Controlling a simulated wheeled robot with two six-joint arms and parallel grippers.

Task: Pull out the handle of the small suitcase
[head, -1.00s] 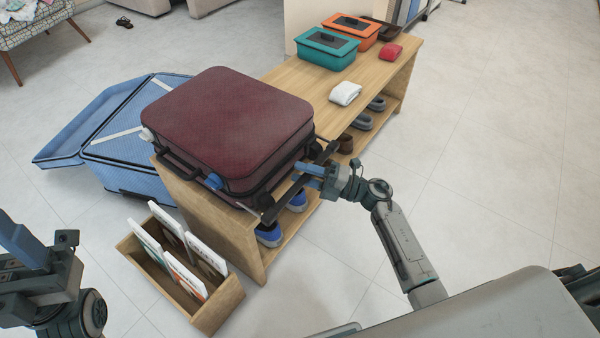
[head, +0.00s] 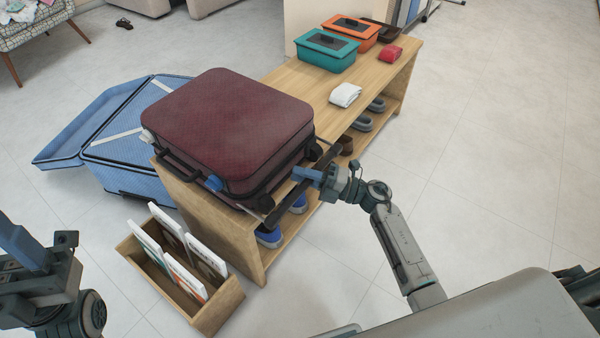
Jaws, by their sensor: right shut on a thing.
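The small suitcase (head: 235,120) is dark red and lies flat on the near end of a wooden bench. Its pull-out handle (head: 285,205) is a dark bar standing out from the suitcase's right side, over the bench's edge. A thin rod joins the bar to the suitcase near its far end. My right gripper (head: 308,175) is shut on the handle bar near its middle. My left gripper (head: 22,245) is at the lower left, away from the suitcase; its fingertips are not clearly shown.
The wooden bench (head: 296,88) carries a teal box (head: 328,55), an orange box (head: 352,30), a white folded cloth (head: 345,95) and a red item (head: 391,53). Shoes sit on its lower shelf. An open blue suitcase (head: 125,160) and a wooden crate (head: 215,318) stand on the floor.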

